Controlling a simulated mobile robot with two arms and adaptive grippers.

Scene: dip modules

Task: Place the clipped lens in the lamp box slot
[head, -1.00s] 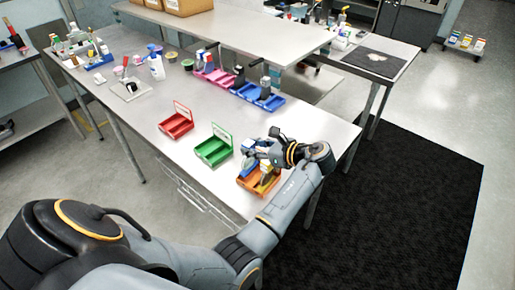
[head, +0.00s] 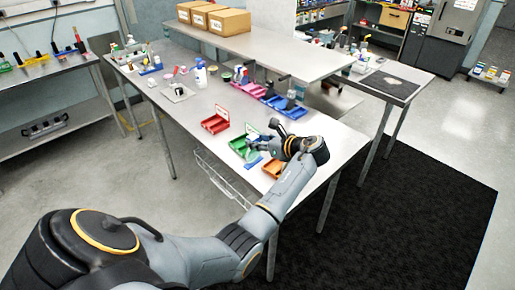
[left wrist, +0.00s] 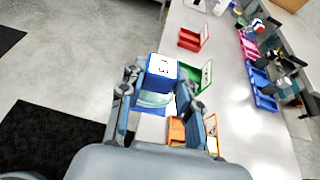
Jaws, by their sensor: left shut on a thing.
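My left gripper (head: 255,150) is over the table between the green bin and the orange bin. In the left wrist view its fingers (left wrist: 160,88) are shut on a blue piece with a white marked top (left wrist: 163,66). A clear, teal-tinted round part (left wrist: 153,99) shows just below it, which looks like the clipped lens. The orange bin (head: 273,168) lies below and right of the gripper. The green bin (head: 238,144) is partly behind the gripper, and the red bin (head: 214,123) stands farther left. I cannot tell which holds the lamp box slot. My right gripper is not in view.
A pink tray (head: 249,89) and a blue tray (head: 288,110) with upright tools stand behind the bins, below a raised shelf (head: 262,40) with cardboard boxes (head: 222,22). The table's front edge is close to the gripper. Bare tabletop (head: 185,120) lies left of the red bin.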

